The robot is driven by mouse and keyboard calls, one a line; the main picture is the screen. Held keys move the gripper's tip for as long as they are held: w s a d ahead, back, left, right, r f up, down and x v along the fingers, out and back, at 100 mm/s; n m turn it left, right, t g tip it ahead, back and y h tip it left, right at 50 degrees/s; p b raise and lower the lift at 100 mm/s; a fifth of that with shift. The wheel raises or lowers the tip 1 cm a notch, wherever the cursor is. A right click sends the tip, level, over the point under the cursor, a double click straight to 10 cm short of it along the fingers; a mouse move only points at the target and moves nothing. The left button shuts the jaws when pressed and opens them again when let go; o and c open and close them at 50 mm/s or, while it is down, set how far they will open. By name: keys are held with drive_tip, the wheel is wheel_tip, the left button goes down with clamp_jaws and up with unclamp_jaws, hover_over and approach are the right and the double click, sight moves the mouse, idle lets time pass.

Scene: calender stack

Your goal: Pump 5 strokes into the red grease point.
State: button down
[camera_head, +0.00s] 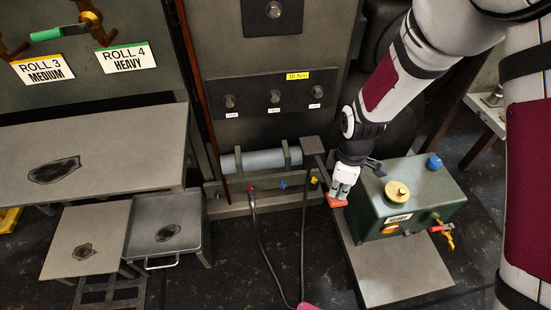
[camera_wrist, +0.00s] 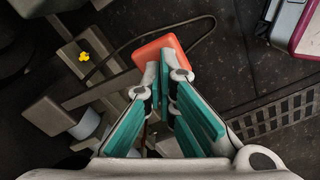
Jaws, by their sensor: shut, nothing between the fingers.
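The small red grease point (camera_head: 250,188) is on the low rail, left of a blue point (camera_head: 282,185) and a yellow point (camera_head: 314,180). A hose end (camera_head: 252,200) appears to meet the red point. The grey pump cylinder (camera_head: 262,160) lies horizontally above the points. At its right is a dark lever arm (camera_head: 320,163) that ends in an orange-red pad (camera_head: 335,204). My gripper (camera_head: 341,194) is shut and empty, with its fingertips at this pad. The pad also shows in the wrist view (camera_wrist: 160,52), just beyond the fingertips (camera_wrist: 165,72); contact is unclear.
A green box labelled HEAVY (camera_head: 425,190), with a brass cap and red-handled tap, stands close right of my gripper on a grey plate (camera_head: 400,280). The hose loops over the dark floor (camera_head: 240,270). Metal tables (camera_head: 100,150) and a tray (camera_head: 170,215) stand left.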

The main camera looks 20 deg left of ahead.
drive_tip(key=shift+f+b, duration=2.2)
drive_tip(key=shift+f, duration=1.2)
drive_tip(key=shift+r+p, duration=3.25)
drive_tip(key=shift+r, duration=1.05)
drive_tip(key=shift+f, duration=0.15)
drive_tip(key=shift+f+b, duration=2.9)
drive_tip(key=shift+f, duration=1.2)
drive_tip(key=shift+r+p, duration=3.25)
drive_tip(key=shift+r, duration=1.05)
